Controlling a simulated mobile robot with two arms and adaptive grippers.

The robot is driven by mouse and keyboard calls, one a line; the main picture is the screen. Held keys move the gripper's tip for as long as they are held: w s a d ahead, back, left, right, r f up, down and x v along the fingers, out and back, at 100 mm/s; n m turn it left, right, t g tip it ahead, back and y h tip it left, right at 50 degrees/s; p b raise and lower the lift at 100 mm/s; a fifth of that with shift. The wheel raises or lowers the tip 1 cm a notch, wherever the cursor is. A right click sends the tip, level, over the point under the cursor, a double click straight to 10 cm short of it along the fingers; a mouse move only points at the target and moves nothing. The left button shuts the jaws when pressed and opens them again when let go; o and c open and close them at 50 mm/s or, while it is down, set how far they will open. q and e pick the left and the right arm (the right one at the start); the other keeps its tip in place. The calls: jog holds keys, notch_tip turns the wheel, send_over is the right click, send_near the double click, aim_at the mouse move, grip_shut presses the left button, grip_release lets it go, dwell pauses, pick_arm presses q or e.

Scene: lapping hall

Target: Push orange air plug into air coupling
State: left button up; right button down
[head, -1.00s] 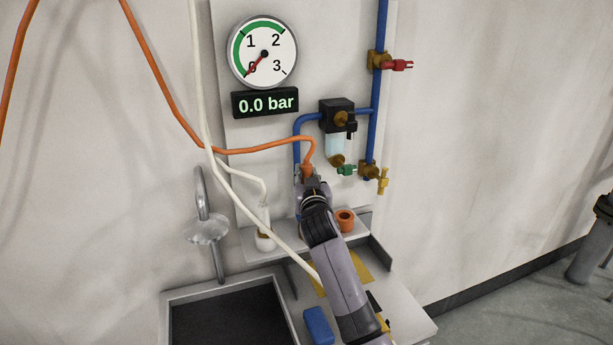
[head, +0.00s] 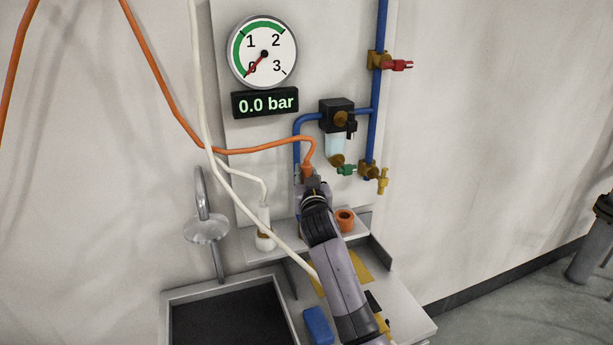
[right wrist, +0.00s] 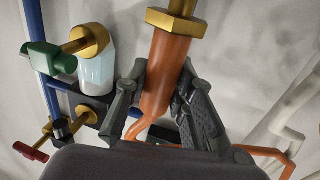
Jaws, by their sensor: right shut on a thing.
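The orange air plug (head: 307,172) is upright on the end of its orange hose, low on the wall panel beside the blue pipe. My right gripper (head: 314,184) is shut on it. In the right wrist view the orange plug (right wrist: 166,75) sits between the two fingers of my right gripper (right wrist: 160,95). A brass hex collar (right wrist: 175,22) meets the plug's end away from the hose, with brass running out of frame. I cannot tell whether this collar belongs to the plug or to the air coupling, nor how deep the plug sits. My left gripper is not in view.
The gauge (head: 263,52) and display (head: 265,102) read zero. A filter unit (head: 336,117), green valve (head: 346,170), yellow valve (head: 382,180) and red valve (head: 397,65) are nearby. A white hose (head: 240,210) crosses left of my arm. An orange ring-shaped part (head: 345,219) stands on the ledge.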

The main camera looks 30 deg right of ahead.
jog(key=shift+f+b, duration=3.8)
jog(key=shift+f, duration=1.2)
jog(key=c, duration=1.3)
grip_release()
jog(key=shift+f, duration=0.1)
jog(key=shift+s, duration=0.1)
jog(key=v, duration=1.2)
